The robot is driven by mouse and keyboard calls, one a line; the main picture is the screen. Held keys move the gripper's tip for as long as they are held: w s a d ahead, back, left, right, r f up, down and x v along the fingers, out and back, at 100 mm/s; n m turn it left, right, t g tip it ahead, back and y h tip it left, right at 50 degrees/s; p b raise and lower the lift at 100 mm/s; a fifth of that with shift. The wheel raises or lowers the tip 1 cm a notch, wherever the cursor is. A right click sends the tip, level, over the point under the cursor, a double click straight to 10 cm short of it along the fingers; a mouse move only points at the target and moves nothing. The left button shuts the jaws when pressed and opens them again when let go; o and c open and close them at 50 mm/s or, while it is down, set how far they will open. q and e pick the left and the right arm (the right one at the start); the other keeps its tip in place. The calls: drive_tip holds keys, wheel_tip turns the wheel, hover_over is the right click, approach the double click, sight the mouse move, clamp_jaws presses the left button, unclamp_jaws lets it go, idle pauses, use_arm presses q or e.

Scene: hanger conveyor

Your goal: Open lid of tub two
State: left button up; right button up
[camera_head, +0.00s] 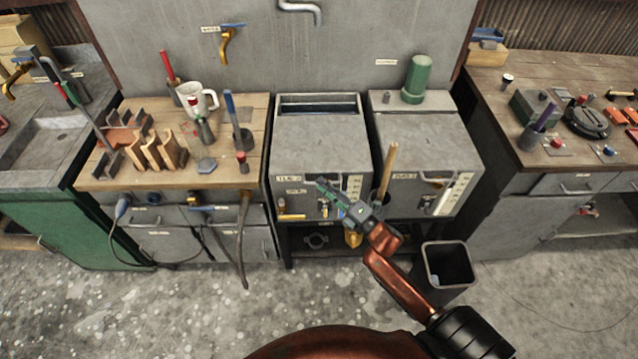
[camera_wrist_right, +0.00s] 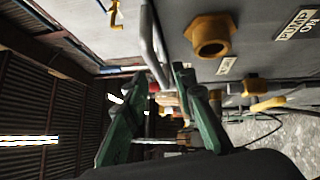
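Two grey tubs stand side by side in the head view. The left tub (camera_head: 322,150) has a small label that seems to end in 2, too blurred to be sure. The right tub (camera_head: 425,148) has a dark handle (camera_head: 437,181) at its front edge. Both lids look flat and down. My right gripper (camera_head: 325,190) is at the front upper edge of the left tub and covers its handle area. In the right wrist view, the gripper (camera_wrist_right: 160,76) has its green fingers apart, with a grey bent bar (camera_wrist_right: 152,45) running between them; contact is unclear. My left gripper is out of view.
A wooden workbench (camera_head: 185,182) with tools is on the left, another bench (camera_head: 590,75) on the right. A black bin (camera_head: 447,262) stands on the floor near my right arm. A green cylinder (camera_head: 417,78) stands behind the right tub. A brass fitting (camera_wrist_right: 210,36) protrudes near the fingers.

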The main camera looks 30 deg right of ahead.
drive_tip(key=shift+x, duration=1.25)
drive_tip(key=shift+c, duration=0.5)
clamp_jaws()
